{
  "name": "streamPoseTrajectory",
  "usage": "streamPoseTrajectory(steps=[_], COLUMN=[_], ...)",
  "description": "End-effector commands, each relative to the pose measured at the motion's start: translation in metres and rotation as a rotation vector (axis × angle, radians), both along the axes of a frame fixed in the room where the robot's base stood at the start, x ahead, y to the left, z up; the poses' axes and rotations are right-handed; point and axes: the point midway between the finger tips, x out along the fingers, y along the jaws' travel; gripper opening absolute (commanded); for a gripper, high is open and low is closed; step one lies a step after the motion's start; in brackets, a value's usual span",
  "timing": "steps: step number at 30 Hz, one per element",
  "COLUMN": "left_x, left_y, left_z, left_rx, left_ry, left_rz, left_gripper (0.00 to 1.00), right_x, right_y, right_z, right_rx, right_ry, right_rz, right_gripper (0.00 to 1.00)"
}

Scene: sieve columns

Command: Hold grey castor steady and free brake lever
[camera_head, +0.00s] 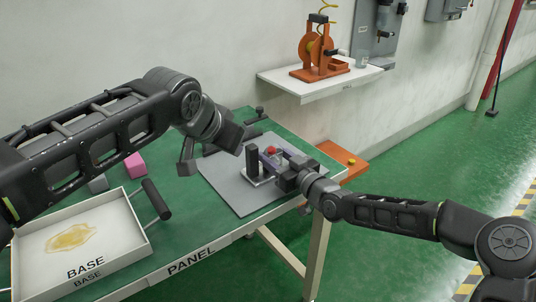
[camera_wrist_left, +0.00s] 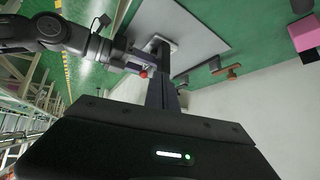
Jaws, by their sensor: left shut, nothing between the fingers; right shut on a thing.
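The grey castor (camera_head: 283,162) is at the small stand on the grey mat, mostly hidden by my right gripper. My right gripper (camera_head: 284,176) is shut on it from the right; its fingers also show in the left wrist view (camera_wrist_left: 125,62). A red knob (camera_head: 271,150), perhaps the brake lever's end, shows beside the castor and in the left wrist view (camera_wrist_left: 143,74). A dark upright post (camera_head: 252,161) stands just left of it. My left gripper (camera_head: 244,134) is shut and empty, above and left of the post; its fingers (camera_wrist_left: 162,94) show in its wrist view.
The grey mat (camera_head: 228,190) lies on the green table. A white tray (camera_head: 130,232) marked BASE, with a yellow patch inside and a black handle, stands front left. A pink block (camera_head: 135,162) lies behind it. A wall shelf (camera_head: 322,82) holds an orange wheel device.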

Motion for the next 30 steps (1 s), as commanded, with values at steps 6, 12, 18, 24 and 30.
streamPoseTrajectory(steps=[6, 12, 18, 24, 30], left_x=[-0.019, -0.026, -0.027, -0.027, -0.026], left_y=[-0.020, -0.034, -0.034, -0.034, -0.035], left_z=[0.001, 0.001, 0.001, 0.001, -0.001], left_rx=[0.152, 0.275, 0.347, 0.351, 0.350], left_ry=[-0.069, -0.153, -0.194, -0.196, -0.195], left_rz=[-0.382, -0.631, -0.722, -0.726, -0.725], left_gripper=[0.00, 0.00, 0.00, 0.00, 0.00], right_x=[0.000, 0.000, 0.000, 0.000, 0.000], right_y=[0.000, 0.000, 0.000, 0.000, 0.000], right_z=[0.000, 0.001, 0.001, 0.001, 0.001], right_rx=[0.001, 0.001, 0.001, 0.001, 0.001], right_ry=[-0.001, -0.001, -0.001, -0.001, -0.001], right_rz=[0.000, 0.000, 0.000, 0.000, 0.000], right_gripper=[0.00, 0.00, 0.00, 0.00, 0.00])
